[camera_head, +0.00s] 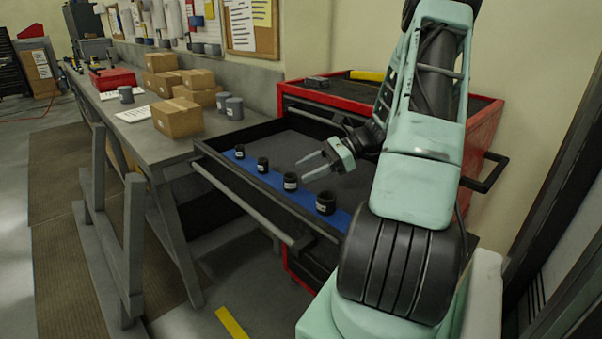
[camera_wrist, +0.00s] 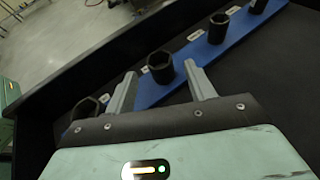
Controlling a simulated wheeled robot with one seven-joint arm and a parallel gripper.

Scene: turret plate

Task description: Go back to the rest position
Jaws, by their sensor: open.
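My gripper (camera_head: 311,167) is open and empty in the head view, above the open drawer (camera_head: 215,146) of the red tool cabinet. Its fingers point left over a blue strip (camera_head: 268,176) that carries several black sockets. One socket (camera_head: 290,181) stands just left of the fingertips, and another socket (camera_head: 325,202) stands nearer to me. In the wrist view the open fingers (camera_wrist: 162,88) show with a socket (camera_wrist: 160,66) beyond and between them. I see no contact. A socket at the lower left (camera_wrist: 85,108) is partly hidden by my gripper.
The red cabinet (camera_head: 487,132) has a black top and a side handle (camera_head: 486,174). A grey workbench (camera_head: 150,150) at the left holds cardboard boxes (camera_head: 177,117) and grey cylinders (camera_head: 234,108). The drawer's inside behind the strip is mostly bare. Open floor lies at the lower left.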

